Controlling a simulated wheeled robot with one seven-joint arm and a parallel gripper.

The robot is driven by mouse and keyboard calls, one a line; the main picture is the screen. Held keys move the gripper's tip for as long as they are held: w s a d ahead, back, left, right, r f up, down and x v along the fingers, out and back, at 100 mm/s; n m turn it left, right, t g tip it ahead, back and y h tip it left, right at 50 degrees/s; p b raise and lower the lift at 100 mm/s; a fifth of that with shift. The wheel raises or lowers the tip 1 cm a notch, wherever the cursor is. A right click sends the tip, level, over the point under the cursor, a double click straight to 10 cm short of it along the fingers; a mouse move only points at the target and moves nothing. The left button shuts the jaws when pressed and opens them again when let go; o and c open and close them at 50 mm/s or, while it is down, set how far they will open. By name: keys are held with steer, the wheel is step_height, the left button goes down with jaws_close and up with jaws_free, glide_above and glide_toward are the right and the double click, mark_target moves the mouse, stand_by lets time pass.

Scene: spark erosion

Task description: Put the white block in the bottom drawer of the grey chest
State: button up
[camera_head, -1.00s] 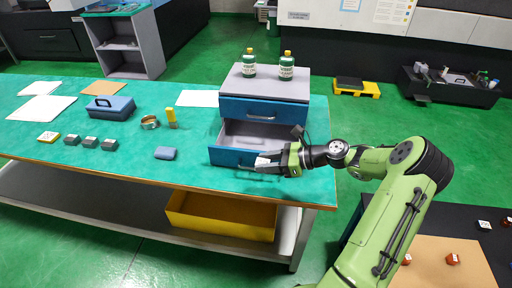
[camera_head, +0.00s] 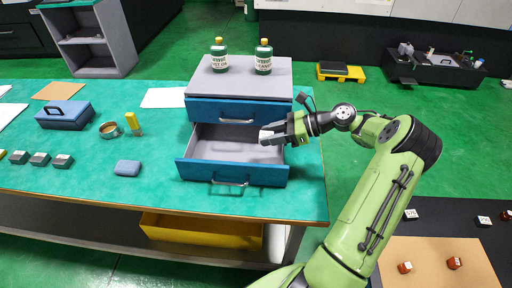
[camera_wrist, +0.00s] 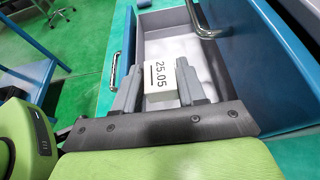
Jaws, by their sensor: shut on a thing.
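The grey chest (camera_head: 240,76) with blue drawer fronts stands on the green-topped bench. Its bottom drawer (camera_head: 232,172) is pulled out, and its grey inside shows no object in the head view. The top drawer (camera_head: 240,111) is shut. My gripper (camera_head: 272,136) is at the right side of the open drawer, above it. It is shut on the white block (camera_wrist: 160,82), which has "25.05" printed on it. In the wrist view my gripper's fingers (camera_wrist: 158,88) hold the block from both sides, with the drawer inside behind it.
Two green bottles (camera_head: 219,56) (camera_head: 263,57) stand on the chest. A blue-grey block (camera_head: 127,168), a metal ring (camera_head: 109,130), a yellow-topped item (camera_head: 132,122) and a blue case (camera_head: 65,114) lie on the bench to the left. A yellow bin (camera_head: 200,231) is underneath.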

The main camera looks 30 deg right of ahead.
step_height(320, 180, down, 8)
steer(key=b, duration=0.3)
steer(key=shift+r, duration=0.2)
steer(key=shift+f, duration=0.15)
